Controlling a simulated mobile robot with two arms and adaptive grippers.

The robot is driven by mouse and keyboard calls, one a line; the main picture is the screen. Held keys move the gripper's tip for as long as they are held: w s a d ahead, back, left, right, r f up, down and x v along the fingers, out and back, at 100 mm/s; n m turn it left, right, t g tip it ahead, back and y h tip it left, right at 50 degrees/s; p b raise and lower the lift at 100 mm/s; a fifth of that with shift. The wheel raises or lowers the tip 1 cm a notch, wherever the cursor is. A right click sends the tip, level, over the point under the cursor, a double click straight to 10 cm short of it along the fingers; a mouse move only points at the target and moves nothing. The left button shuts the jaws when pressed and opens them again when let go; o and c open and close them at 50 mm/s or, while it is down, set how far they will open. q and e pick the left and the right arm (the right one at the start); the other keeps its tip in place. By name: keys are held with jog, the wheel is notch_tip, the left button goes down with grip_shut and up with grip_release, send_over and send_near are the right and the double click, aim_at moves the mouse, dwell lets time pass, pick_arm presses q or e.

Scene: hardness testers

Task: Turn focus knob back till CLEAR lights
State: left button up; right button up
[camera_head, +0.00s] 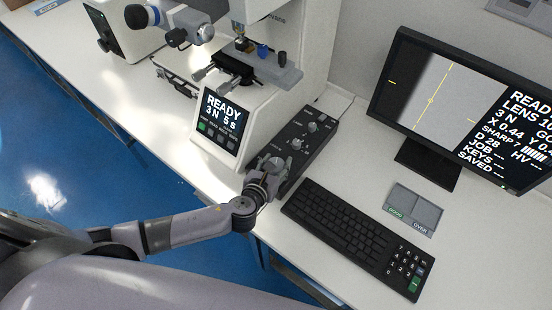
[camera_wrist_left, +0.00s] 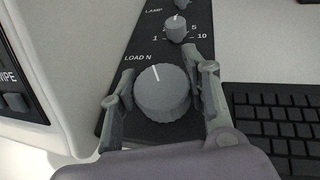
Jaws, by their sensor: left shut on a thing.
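A large round grey knob (camera_wrist_left: 163,92) with a white pointer line sits on the dark control box (camera_head: 318,135). The words LOAD N are printed just above it; no FOCUS label is readable. My left gripper (camera_wrist_left: 162,95) is shut on this large knob, one finger at each side. In the head view the left gripper (camera_head: 278,163) covers the near end of the box. The monitor (camera_head: 465,110) shows READY, LENS 10, 3 N and a SHARP line with white bars. I see no CLEAR text lit. My right gripper is not in view.
A smaller knob (camera_wrist_left: 177,28) with a 1, 5, 10 scale lies beyond the held one. The keyboard (camera_head: 350,233) is close on the right. The tester's READY 3 N screen (camera_head: 222,116) stands left. A GOOD/OVER tray (camera_head: 412,209) lies beyond the keyboard.

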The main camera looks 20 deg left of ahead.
pick_arm(q)
jog(key=n+g+y+p, duration=0.1)
jog(key=n+y, duration=0.4)
jog(key=y, duration=0.1)
jog(key=shift+n, duration=0.3)
jog(key=n+g+y, duration=0.3)
jog(key=n+y, duration=0.1)
jog(key=y, duration=0.1)
jog(key=shift+n+b, duration=0.35)
jog(key=shift+n, duration=0.05)
jog(key=shift+a, duration=0.1)
jog(key=o, duration=1.2)
jog(key=shift+s+g, duration=0.1)
jog(key=shift+g, duration=0.2)
jog(key=v, duration=0.7)
jog(key=shift+d, duration=0.25)
